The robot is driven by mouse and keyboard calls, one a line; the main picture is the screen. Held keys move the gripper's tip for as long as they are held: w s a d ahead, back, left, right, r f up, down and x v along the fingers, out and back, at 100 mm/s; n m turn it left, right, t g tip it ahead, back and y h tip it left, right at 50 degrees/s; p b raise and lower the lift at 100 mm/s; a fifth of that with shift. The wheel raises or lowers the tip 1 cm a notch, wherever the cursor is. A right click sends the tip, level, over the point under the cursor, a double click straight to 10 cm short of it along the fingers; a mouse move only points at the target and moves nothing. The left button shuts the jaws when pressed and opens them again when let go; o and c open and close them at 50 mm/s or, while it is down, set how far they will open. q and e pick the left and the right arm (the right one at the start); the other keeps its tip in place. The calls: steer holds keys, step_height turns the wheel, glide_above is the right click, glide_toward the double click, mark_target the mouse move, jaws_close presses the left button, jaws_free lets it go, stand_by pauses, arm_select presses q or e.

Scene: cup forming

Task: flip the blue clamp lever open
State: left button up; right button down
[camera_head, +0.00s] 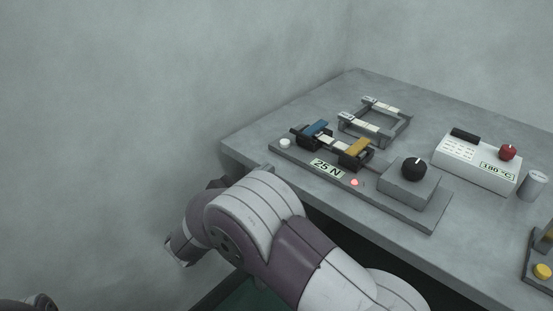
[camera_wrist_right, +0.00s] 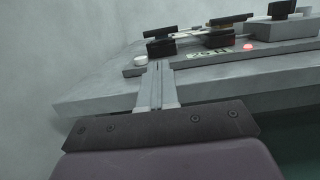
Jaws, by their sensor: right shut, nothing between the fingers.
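The blue clamp lever (camera_head: 317,127) lies across the top of the left black clamp on the grey tester base (camera_head: 400,210), much like the yellow lever (camera_head: 358,147) on the other clamp. In the wrist view the left clamp (camera_wrist_right: 161,47) looks dark, and I cannot make out the blue there. My right gripper (camera_head: 269,168) is shut and empty at the table's near left edge, short of the clamp and apart from it. My arm hides most of it in the head view. Its closed fingers (camera_wrist_right: 158,68) show in the wrist view. My left gripper is not in view.
A white button (camera_head: 285,143) sits at the base's left end, near my fingers. The base carries a 25 N display (camera_head: 327,168), a red light and a black knob (camera_head: 414,168). A grey frame (camera_head: 384,117) stands behind; a white 180 °C box (camera_head: 475,165) is right.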

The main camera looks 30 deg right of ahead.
mark_target(301, 138)
steer(key=x, duration=0.9)
steer(key=shift+w+d, duration=0.1)
steer(key=shift+d, duration=0.05)
steer(key=shift+r, duration=0.1)
steer(key=shift+r+y, duration=0.3)
